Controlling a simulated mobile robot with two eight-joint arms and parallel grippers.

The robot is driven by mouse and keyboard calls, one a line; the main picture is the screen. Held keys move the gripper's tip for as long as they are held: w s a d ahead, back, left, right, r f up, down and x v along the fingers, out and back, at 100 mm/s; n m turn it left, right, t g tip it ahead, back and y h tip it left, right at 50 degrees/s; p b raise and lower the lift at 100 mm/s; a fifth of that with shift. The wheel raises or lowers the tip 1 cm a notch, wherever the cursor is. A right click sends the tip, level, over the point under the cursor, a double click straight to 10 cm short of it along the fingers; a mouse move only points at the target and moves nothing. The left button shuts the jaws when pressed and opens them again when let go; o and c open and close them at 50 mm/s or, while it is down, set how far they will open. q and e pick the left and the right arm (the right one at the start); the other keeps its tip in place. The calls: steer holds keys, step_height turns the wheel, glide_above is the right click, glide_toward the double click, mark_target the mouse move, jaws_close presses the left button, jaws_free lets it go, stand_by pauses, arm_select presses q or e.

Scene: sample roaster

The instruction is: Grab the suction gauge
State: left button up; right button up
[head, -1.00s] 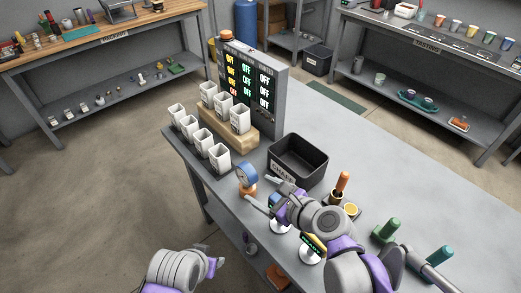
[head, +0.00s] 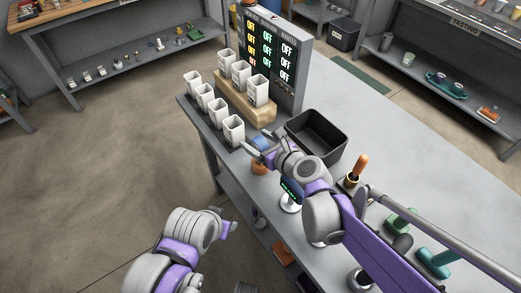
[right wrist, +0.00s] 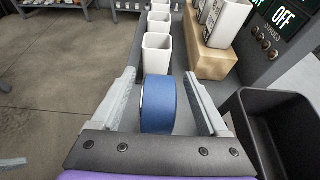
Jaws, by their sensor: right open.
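The suction gauge (head: 261,142), a blue round body on an orange base (head: 259,168), stands on the grey bench in front of the black bin. My right gripper (head: 258,147) is open at the gauge and partly hides it. In the right wrist view the blue gauge body (right wrist: 160,108) sits between the two open fingers, with visible gaps on both sides. Its dial face is turned away to the left there. My left gripper (head: 229,220) is low at the left, off the bench edge, away from the gauge; its jaw opening is unclear.
A black bin (head: 318,128) stands close to the right of the gauge. White cups (head: 233,129) line the bench edge behind it, with more on a wooden block (head: 240,104) by the display panel (head: 285,60). An orange-handled tool (head: 359,167) stands nearby.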

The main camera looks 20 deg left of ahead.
steer(key=shift+x, duration=0.85)
jaws_close()
